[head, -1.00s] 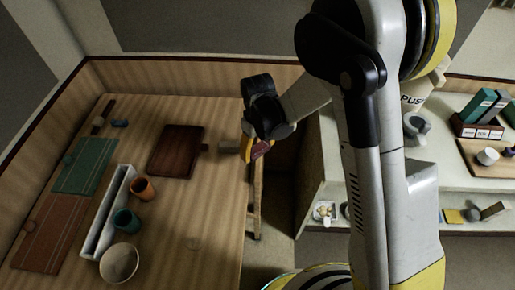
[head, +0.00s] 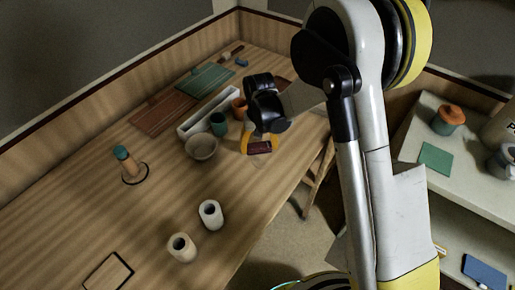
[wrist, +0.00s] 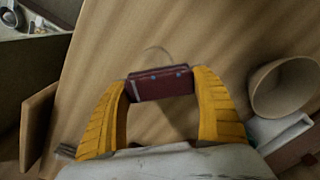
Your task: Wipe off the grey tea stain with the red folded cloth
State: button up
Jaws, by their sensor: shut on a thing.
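The red folded cloth (head: 260,148) is held between the yellow fingers of my gripper (head: 259,143), over the table near its right edge. In the wrist view the cloth (wrist: 161,84) spans the gap between both fingertips (wrist: 162,88). A faint round grey mark (wrist: 155,54), apparently the tea stain, shows on the wood just beyond the cloth; the cloth may hide part of it. Whether the cloth touches the wood cannot be told. In the head view the stain is hardly discernible below the gripper.
A bowl (head: 201,149) and teal cup (head: 218,125) stand close left of my gripper, beside a white trough (head: 190,129). Two pale cups (head: 210,214) (head: 181,248) and a teal-topped wooden piece (head: 124,158) stand nearer. The table between is clear.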

aim_at(259, 160)
jog(key=shift+w+d, duration=0.1)
dwell(0.3)
notch_tip(259, 160, down, 5)
jog(key=b, duration=0.4)
jog(key=shift+r, duration=0.1)
jog(key=shift+f+b, duration=0.5)
jog(key=shift+f, duration=0.15)
dwell(0.6)
jog(key=shift+s+d+r, duration=0.15)
jog(key=shift+s, duration=1.6)
jog(key=shift+w, duration=0.1)
jog(key=shift+w+a, duration=0.2)
jog(key=shift+w, duration=1.4)
